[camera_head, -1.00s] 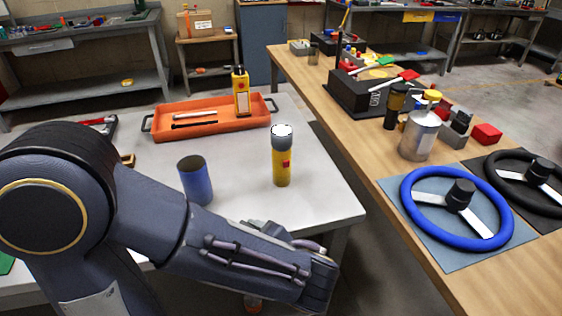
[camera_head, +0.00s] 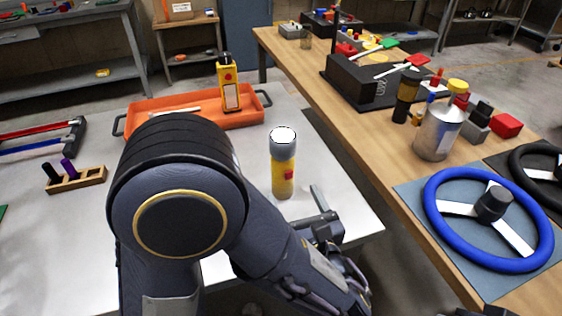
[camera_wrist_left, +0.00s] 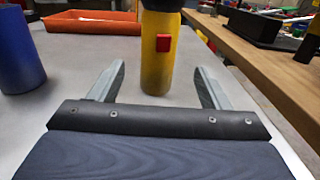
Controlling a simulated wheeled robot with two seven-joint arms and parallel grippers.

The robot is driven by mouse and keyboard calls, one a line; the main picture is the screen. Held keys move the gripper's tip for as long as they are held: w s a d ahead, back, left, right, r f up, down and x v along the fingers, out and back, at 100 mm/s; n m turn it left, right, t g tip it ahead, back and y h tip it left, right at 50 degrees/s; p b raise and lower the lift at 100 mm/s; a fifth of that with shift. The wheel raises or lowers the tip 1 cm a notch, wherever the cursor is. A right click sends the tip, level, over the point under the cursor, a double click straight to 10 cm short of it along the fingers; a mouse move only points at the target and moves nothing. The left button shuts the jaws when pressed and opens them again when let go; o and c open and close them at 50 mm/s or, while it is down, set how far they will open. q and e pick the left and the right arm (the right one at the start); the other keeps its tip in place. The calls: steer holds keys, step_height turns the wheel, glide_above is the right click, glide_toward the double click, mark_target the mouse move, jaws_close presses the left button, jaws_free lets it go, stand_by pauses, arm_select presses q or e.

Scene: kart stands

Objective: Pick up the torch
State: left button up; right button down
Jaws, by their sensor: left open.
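The torch (camera_head: 283,172) stands upright on the pale table, with a yellow body, a red button and a grey head with a white top. In the left wrist view the torch (camera_wrist_left: 157,55) is straight ahead, between the lines of the two fingers, its head cut off by the top edge. My left gripper (camera_head: 318,203) is low at the table's right side, just right of the torch. In the left wrist view my left gripper (camera_wrist_left: 160,85) is open, its fingers spread to either side of the torch's base and not visibly touching it. My right gripper is not in view.
A blue cylinder (camera_wrist_left: 18,50) stands left in the wrist view, hidden behind my arm in the head view. An orange tray (camera_head: 250,116) holding a yellow bottle (camera_head: 229,85) is behind. A wooden bench (camera_head: 375,150) with a blue steering wheel (camera_head: 436,215) runs along the right.

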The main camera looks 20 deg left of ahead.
mark_target(286, 180)
arm_select(q)
steer(key=x, duration=0.5)
steer(key=shift+w+a+r, duration=0.25)
steer(key=shift+w+a, duration=0.05)
steer(key=c, duration=1.2)
